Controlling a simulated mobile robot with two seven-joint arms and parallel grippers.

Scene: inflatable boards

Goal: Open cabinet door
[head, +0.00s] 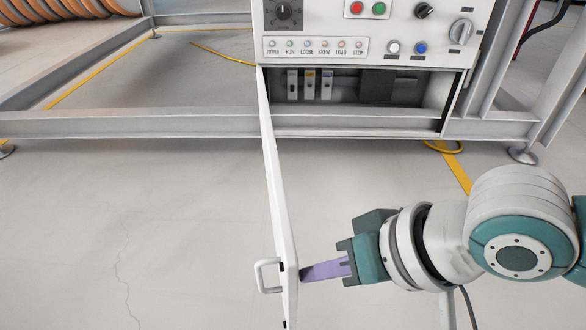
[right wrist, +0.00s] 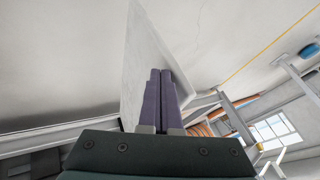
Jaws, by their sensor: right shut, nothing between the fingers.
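The cabinet door (head: 276,190) is white and stands swung wide open, seen nearly edge-on in the head view. Its hinge side is at the left of the cabinet opening (head: 400,88), and its handle (head: 266,275) is on the door's left face. My right gripper (head: 304,273) is shut and empty, with its purple fingertips at the right face of the door near the free edge. In the right wrist view the closed fingers (right wrist: 161,85) lie against or very near the pale door panel (right wrist: 145,60); I cannot tell if they touch. My left gripper is out of view.
The control panel (head: 370,30) with knobs and buttons sits above the opening. Several small modules (head: 310,85) show inside. A grey metal frame beam (head: 130,125) runs along the cabinet's base. The floor (head: 120,220) left of the door is clear.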

